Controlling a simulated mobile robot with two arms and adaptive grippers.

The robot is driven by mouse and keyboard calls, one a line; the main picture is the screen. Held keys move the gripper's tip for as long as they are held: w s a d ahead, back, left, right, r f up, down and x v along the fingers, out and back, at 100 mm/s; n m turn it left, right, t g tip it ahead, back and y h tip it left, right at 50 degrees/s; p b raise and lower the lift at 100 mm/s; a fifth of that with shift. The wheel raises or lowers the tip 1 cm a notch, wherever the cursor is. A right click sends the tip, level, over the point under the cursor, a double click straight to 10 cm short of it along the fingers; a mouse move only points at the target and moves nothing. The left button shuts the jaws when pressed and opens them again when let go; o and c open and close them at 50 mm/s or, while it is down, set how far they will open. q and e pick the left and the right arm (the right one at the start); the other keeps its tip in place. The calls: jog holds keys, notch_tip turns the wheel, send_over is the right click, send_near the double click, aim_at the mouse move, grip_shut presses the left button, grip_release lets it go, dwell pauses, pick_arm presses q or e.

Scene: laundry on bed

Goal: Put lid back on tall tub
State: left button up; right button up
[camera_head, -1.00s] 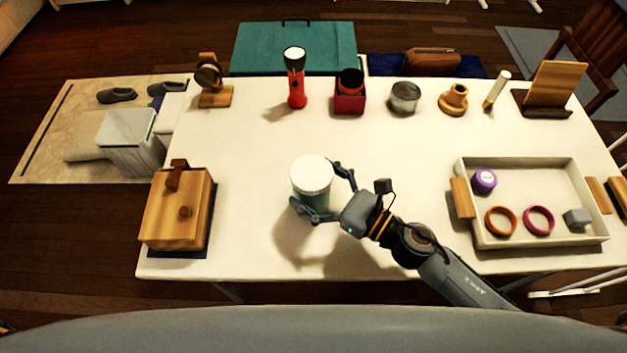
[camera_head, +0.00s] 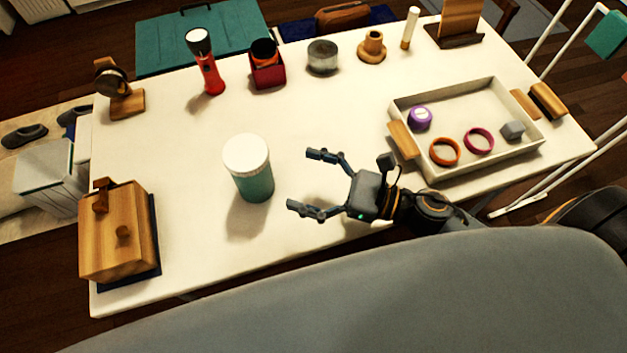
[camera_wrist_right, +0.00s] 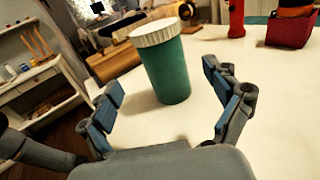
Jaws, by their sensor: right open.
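The tall tub (camera_head: 255,185) is teal and stands upright on the white table. A white ribbed lid (camera_head: 246,153) sits on its top. In the right wrist view the tub (camera_wrist_right: 167,75) stands beyond the fingertips with its lid (camera_wrist_right: 155,33) on top, and the lid's edge looks even. My right gripper (camera_head: 305,180) is open and empty, to the right of the tub and apart from it. In the right wrist view its two fingers (camera_wrist_right: 162,88) are spread wide. My left gripper is not in view.
A wooden box (camera_head: 118,245) stands at the table's left. A pale tray (camera_head: 465,165) with rings and small items lies at the right. A red flashlight (camera_head: 209,75), a red holder (camera_head: 267,70) and a grey tin (camera_head: 322,57) line the back.

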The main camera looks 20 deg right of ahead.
jog(key=shift+s+d, duration=0.45)
jog(key=shift+d, duration=0.15)
jog(key=shift+r, duration=0.1)
